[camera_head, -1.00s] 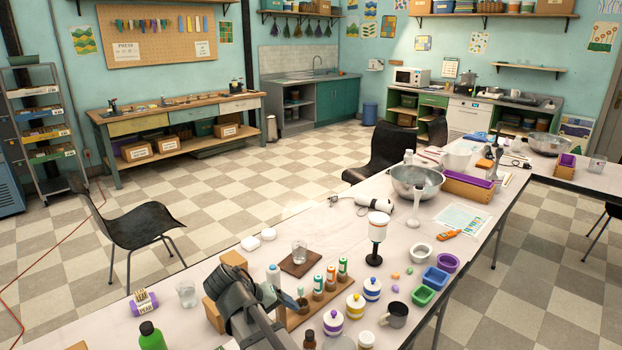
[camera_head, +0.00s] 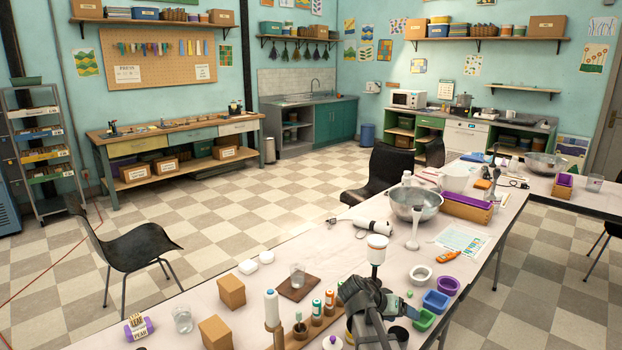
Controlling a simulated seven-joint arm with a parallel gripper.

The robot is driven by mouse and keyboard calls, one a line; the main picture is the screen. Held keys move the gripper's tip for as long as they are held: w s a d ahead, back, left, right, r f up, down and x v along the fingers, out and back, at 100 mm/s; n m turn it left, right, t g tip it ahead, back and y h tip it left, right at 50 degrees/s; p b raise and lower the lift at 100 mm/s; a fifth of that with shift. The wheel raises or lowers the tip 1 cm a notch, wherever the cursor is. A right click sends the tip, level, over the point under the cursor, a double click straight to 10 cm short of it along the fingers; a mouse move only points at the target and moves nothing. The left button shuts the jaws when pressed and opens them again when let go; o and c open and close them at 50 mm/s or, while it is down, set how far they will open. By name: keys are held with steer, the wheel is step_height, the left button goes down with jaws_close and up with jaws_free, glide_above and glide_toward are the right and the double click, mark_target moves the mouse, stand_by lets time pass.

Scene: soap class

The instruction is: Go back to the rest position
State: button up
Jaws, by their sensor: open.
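My gripper (camera_head: 362,294), dark grey, is at the lower middle right of the head view, over the near part of the long white table (camera_head: 318,235). It is open, and I see nothing held in it. It hides some of the jars behind it. The wooden bottle rack (camera_head: 290,335) stands just to its left.
A white-topped black stand (camera_head: 377,249) rises just behind my gripper. A metal bowl (camera_head: 416,203) and wooden crate (camera_head: 466,208) stand farther back.

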steer(key=s+d+f+m+g, duration=0.1)
steer(key=d+f, duration=0.1)
steer(key=d, duration=0.5)
steer(key=s+d+f+m, duration=0.1)
steer(key=d+f, duration=0.2)
steer(key=d, duration=0.4)
steer(key=s+f+g+y, duration=0.3)
steer(key=s+f+g, duration=0.1)
steer(key=s+f, duration=0.85)
steer(key=s+a+f+n+g+y, duration=0.2)
steer(key=s+a+f+n+y, duration=0.1)
steer(key=s+a+f, duration=0.8)
steer(key=s+a+f+n+g+y, duration=0.3)
steer(key=s+a+f, duration=0.7)
steer(key=s+f, duration=0.4)
steer(key=s+n, duration=0.1)
steer(key=s, duration=0.3)
steer(key=shift+s+a+f, duration=0.2)
steer(key=shift+s+a, duration=0.15)
